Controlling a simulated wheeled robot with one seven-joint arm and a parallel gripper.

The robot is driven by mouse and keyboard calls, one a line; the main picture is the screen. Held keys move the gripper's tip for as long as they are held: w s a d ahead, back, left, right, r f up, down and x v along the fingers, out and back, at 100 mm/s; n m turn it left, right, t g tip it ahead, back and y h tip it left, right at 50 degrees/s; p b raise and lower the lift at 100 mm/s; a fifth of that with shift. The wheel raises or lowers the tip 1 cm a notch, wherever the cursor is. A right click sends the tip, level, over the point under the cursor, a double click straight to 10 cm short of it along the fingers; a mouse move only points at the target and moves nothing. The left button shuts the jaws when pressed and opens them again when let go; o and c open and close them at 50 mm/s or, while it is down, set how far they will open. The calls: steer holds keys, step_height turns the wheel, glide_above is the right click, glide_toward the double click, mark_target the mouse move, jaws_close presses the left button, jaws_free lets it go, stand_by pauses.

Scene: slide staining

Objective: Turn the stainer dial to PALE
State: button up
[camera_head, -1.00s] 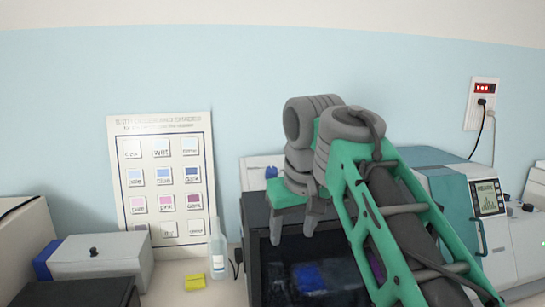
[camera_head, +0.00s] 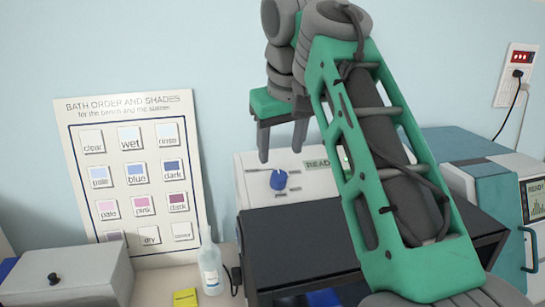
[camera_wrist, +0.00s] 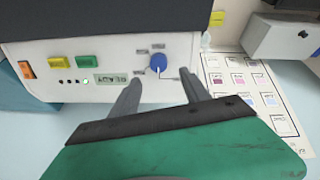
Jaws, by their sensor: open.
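The stainer (camera_head: 330,222) is a white unit with a dark front below its panel and a READY display (camera_head: 317,164). Its blue dial (camera_head: 278,179) sits on the white panel and also shows in the wrist view (camera_wrist: 158,63). Small labels surround the dial, too small to read, and I cannot tell which one it points at. My gripper (camera_head: 281,157) is open and empty. In the wrist view its two fingers (camera_wrist: 160,80) straddle the dial's line, apart from it. In the head view the fingertips hang just above the dial; I see no contact.
A chart of bath order and shades (camera_head: 130,247) leans on the wall at left. A grey box (camera_head: 65,280) is at left, a teal-and-white machine (camera_head: 500,200) at right. Orange, yellow and green buttons (camera_wrist: 88,61) share the panel.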

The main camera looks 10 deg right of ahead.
mark_target(278, 174)
steer(key=b+x, duration=0.3)
steer(key=x, duration=0.4)
steer(key=shift+w+d+f+b, duration=0.15)
steer(key=shift+w+f+b, duration=0.05)
steer(key=shift+f+b, duration=0.15)
steer(key=shift+c, duration=0.2)
jaws_close()
